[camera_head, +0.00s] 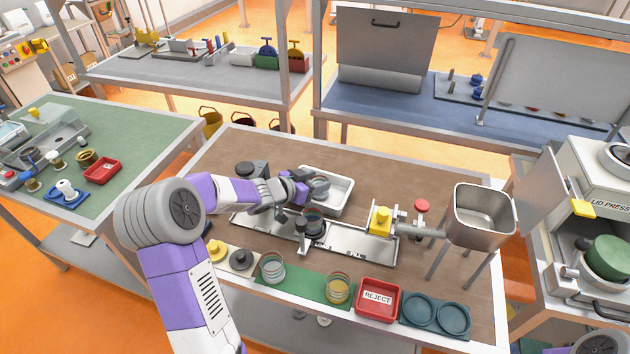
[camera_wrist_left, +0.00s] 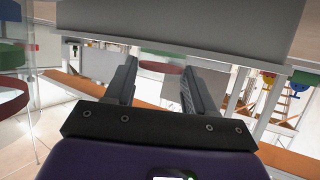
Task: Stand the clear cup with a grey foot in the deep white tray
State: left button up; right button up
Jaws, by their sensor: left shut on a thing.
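My left gripper (camera_head: 304,188) is shut on a clear cup (camera_head: 319,187) with a greyish lower part, at the left part of the deep white tray (camera_head: 344,203). The cup looks upright. I cannot tell whether its foot touches the tray floor. In the left wrist view the two fingers (camera_wrist_left: 158,80) stand apart, with a clear wall and a reddish band (camera_wrist_left: 160,68) showing between them. My right gripper is not in view.
Two more cups (camera_head: 271,267) (camera_head: 338,290) stand on the green mat. A red reject bin (camera_head: 377,300) and a steel hopper (camera_head: 482,214) are to the right. Brown table behind the tray is clear.

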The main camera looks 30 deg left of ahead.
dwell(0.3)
pick_arm(q)
jog(key=o, duration=1.5)
jog(key=shift+o, duration=0.2)
notch_tip(320, 180, up, 7)
jog(key=p, duration=0.8)
